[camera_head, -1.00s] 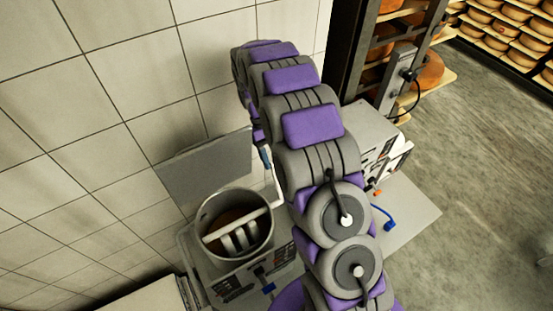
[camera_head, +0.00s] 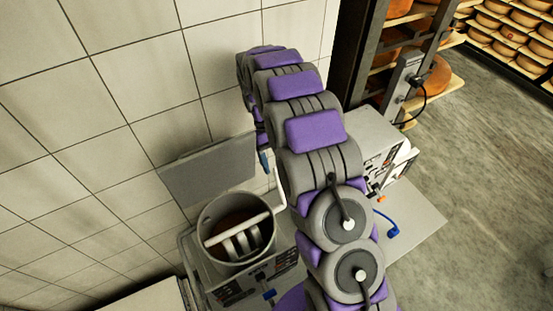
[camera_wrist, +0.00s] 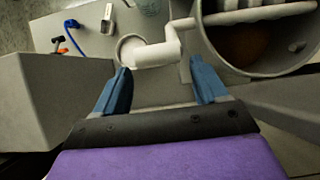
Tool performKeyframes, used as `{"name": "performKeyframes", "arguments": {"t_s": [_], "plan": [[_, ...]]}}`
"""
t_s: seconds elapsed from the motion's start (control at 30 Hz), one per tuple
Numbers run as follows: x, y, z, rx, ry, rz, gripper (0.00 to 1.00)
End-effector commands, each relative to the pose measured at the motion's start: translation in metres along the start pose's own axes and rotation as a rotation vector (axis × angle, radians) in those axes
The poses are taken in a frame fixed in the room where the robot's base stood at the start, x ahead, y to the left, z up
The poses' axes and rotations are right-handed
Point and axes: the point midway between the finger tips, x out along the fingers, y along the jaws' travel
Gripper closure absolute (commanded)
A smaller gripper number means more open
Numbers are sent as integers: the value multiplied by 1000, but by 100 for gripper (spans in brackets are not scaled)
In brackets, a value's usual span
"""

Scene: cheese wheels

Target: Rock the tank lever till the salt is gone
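The round grey tank (camera_head: 207,225) stands by the tiled wall with a brown-orange wheel inside, seen also at the right of the wrist view (camera_wrist: 240,68). A pale bar with paddles (camera_head: 238,232) crosses its mouth. The lever, a pale cranked handle (camera_wrist: 158,52), sticks out beside the tank; part of it shows in the head view (camera_head: 280,188). My gripper (camera_wrist: 160,88) is open, its two blue fingers apart with nothing clasped between them. The lever's end lies just beyond the fingertips; I cannot tell whether they touch. In the head view my arm hides most of the gripper. I cannot make out salt.
A grey raised panel (camera_head: 210,172) stands behind the tank against the wall. A dark rack (camera_head: 358,50) holds cheese wheels. The floor (camera_head: 490,190) at right is clear.

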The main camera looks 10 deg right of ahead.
Motion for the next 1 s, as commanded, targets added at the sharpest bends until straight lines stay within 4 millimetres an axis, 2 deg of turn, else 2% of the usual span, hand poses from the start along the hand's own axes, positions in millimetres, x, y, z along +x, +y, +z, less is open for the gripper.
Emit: {"name": "performKeyframes", "arguments": {"t_s": [0.27, 0.63, 0.83, 1.0], "plan": [[-6, 0, 0, 0, 1, 0, 28], [-53, 0, -2, 0, 5, 1, 28], [-69, 0, -2, 0, 2, 0, 28], [-74, 0, -1, 0, 1, 0, 28]]}}
